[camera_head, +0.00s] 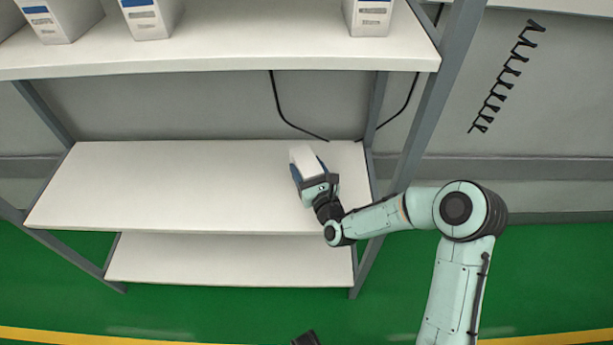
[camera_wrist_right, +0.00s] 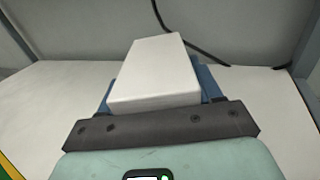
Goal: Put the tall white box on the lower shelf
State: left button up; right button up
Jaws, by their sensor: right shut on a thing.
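The tall white box (camera_head: 303,158) is in my right gripper (camera_head: 311,173), over the right part of the middle shelf (camera_head: 180,185). In the right wrist view the box (camera_wrist_right: 155,72) sits between the blue fingers of the gripper (camera_wrist_right: 157,92), which is shut on it. The box's far end points towards the back wall. I cannot tell whether the box touches the shelf; its underside is hidden. A small dark part at the bottom edge of the head view may be my left gripper (camera_head: 306,339); its jaws do not show.
The upper shelf (camera_head: 220,50) holds several white boxes. A lower board (camera_head: 230,260) lies beneath the middle shelf and is bare where it shows. Grey posts (camera_head: 418,110) stand at the right. A black cable (camera_head: 276,100) hangs behind. The middle shelf's left part is clear.

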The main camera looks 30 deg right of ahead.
pick_arm(q)
jog(key=shift+w+a+f+b, duration=0.2)
jog(key=shift+w+a+f, duration=0.1)
jog(key=shift+w, duration=0.1)
jog(key=shift+w+a+f+b, duration=0.15)
jog(key=shift+w+f, duration=0.1)
jog(key=shift+w, duration=0.15)
pick_arm(e)
jog(key=shift+f, duration=1.4)
jog(key=shift+f, duration=0.15)
jog(key=o, duration=1.2)
pick_arm(q)
jog(key=shift+t, duration=0.3)
pick_arm(e)
jog(key=shift+s, duration=0.2)
jog(key=s, duration=0.3)
jog(key=s+a+p, duration=0.1)
jog(key=s, duration=0.3)
jog(key=s+a+p, duration=0.1)
jog(key=s, duration=0.3)
jog(key=shift+s, duration=0.25)
pick_arm(q)
jog(key=shift+g, duration=0.7)
jog(key=s+r, duration=0.1)
jog(key=s+d, duration=0.1)
jog(key=s+d+r, duration=0.1)
jog(key=s, duration=0.1)
jog(key=shift+r, duration=0.35)
